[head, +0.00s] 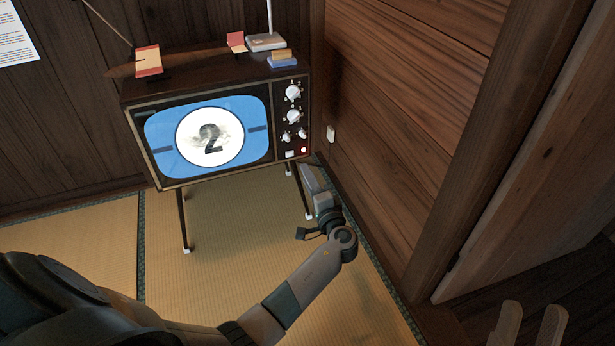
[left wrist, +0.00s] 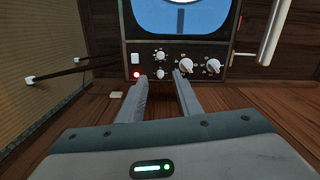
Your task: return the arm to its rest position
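My left arm reaches across the tatami to the television's lower right corner. My left gripper (head: 311,172) is just below and in front of the control panel (head: 292,117). In the left wrist view the left gripper (left wrist: 162,78) has its fingers apart, with nothing between them. The fingertips point at the panel's lower edge, near a lit red light (left wrist: 137,75) and small knobs. I cannot tell whether they touch it. My right gripper (head: 534,308) is at the lower right of the head view, its two fingers apart and empty.
Small boxes and a white device (head: 266,42) with an antenna lie on top. A wooden wall (head: 410,110) is close to the right. Tatami floor (head: 75,245) is open at left.

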